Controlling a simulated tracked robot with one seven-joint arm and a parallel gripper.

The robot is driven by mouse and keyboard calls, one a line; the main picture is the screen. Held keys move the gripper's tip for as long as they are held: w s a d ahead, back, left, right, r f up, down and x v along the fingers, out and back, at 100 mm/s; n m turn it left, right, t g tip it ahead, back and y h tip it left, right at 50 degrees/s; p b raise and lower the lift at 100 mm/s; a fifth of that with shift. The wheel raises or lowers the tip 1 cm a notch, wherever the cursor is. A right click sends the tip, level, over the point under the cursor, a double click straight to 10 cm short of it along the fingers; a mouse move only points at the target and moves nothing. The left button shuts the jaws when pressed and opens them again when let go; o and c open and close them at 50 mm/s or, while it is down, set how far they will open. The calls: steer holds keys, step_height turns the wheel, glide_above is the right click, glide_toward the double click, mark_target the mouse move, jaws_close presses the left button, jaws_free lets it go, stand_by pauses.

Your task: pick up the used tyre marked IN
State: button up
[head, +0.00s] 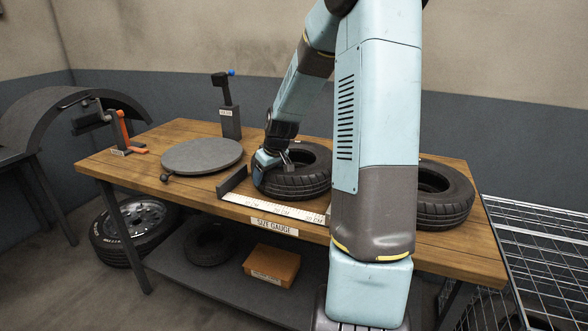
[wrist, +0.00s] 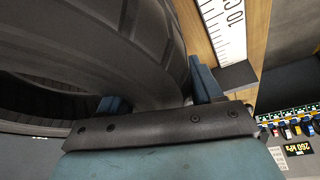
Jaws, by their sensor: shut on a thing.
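A black tyre (head: 305,183) lies flat at the middle of the wooden bench, just behind the size gauge. My gripper (head: 272,163) is at its left side, shut on the tyre wall. In the wrist view the tyre (wrist: 100,45) fills the upper left, and its wall passes between the two blue fingers of my gripper (wrist: 160,94). A second black tyre (head: 447,200) lies at the bench's right end, partly hidden behind my arm. I see no IN mark on either tyre. I cannot tell whether the held tyre is clear of the bench top.
The white size gauge (head: 272,207) runs along the bench's front edge, with a dark end stop (head: 231,180) at its left. A round grey turntable (head: 203,156) and a dark post (head: 230,120) stand further left. A wire rack (head: 545,240) is at the right.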

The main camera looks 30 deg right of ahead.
jaws_close()
steer(key=shift+r, duration=0.1)
